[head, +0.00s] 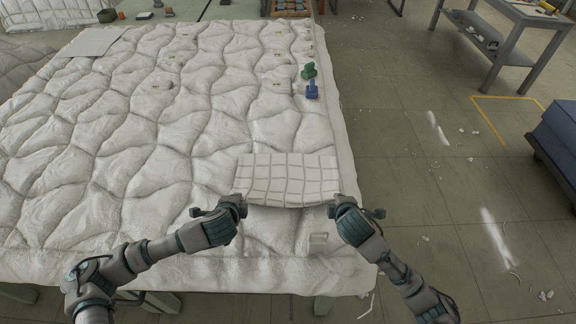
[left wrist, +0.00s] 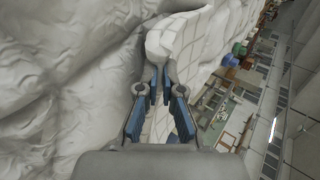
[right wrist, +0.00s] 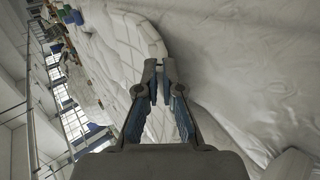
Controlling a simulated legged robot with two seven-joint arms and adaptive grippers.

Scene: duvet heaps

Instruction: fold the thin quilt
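The thin quilt (head: 288,178) is a small white piece with a grid of stitched lines. It lies on the near right part of a lumpy white duvet, its near edge sagging slightly between my grippers. My left gripper (head: 240,202) is at its near left corner; in the left wrist view (left wrist: 160,82) its fingers are close together with the quilt (left wrist: 185,50) at the tips. My right gripper (head: 336,203) is at the near right corner; in the right wrist view (right wrist: 158,82) its fingertips pinch the quilt's edge (right wrist: 135,35). The pinched cloth is partly hidden by the fingers.
The puffy duvet (head: 120,130) covers the wide surface. A green object (head: 308,71) and a blue object (head: 312,90) stand beyond the quilt near the right edge. Open floor (head: 410,150) is to the right.

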